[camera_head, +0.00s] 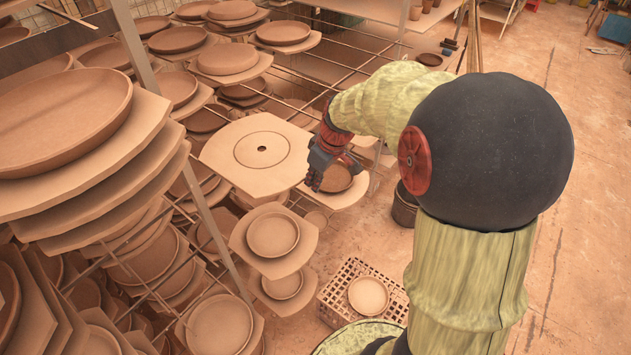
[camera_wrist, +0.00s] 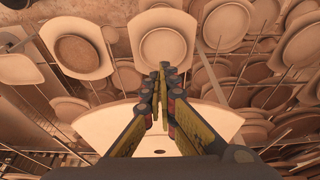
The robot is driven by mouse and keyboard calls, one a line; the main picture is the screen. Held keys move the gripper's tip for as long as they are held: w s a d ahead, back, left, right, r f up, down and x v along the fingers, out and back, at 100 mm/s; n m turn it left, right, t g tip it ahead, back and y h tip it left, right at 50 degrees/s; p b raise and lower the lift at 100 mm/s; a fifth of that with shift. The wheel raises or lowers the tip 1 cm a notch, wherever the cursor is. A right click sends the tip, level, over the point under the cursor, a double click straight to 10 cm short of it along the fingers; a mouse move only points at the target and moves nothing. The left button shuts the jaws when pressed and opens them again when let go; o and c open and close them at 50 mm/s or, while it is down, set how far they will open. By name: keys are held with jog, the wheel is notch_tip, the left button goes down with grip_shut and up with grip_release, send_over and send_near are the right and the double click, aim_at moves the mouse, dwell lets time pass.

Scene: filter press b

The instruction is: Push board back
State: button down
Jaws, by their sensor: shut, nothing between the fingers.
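The board (camera_head: 252,172) is a wide pale clay-coloured slab with cut corners, an inscribed ring and a small dark centre hole. It lies empty on the rack rods in the middle of the head view. My gripper (camera_head: 316,183) is at the board's right edge, with its fingers pointing down. In the wrist view the fingers of my gripper (camera_wrist: 168,72) are together and empty, and they cover the middle of the board (camera_wrist: 98,128). I cannot tell whether they touch it.
A rack post (camera_head: 225,245) stands at the left. A crate with a dish (camera_head: 340,283) is on the floor. The floor at right is open.

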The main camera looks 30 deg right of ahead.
aim_at(283, 164)
jog(key=w+a, duration=0.1)
jog(key=w, duration=0.2)
jog(key=w+a, duration=0.1)
jog(key=w, duration=0.3)
jog(key=w+a+b, duration=0.1)
jog(key=w+a, duration=0.1)
jog(key=w, duration=0.1)
jog(key=shift+w, duration=0.4)
jog(key=shift+s, duration=0.1)
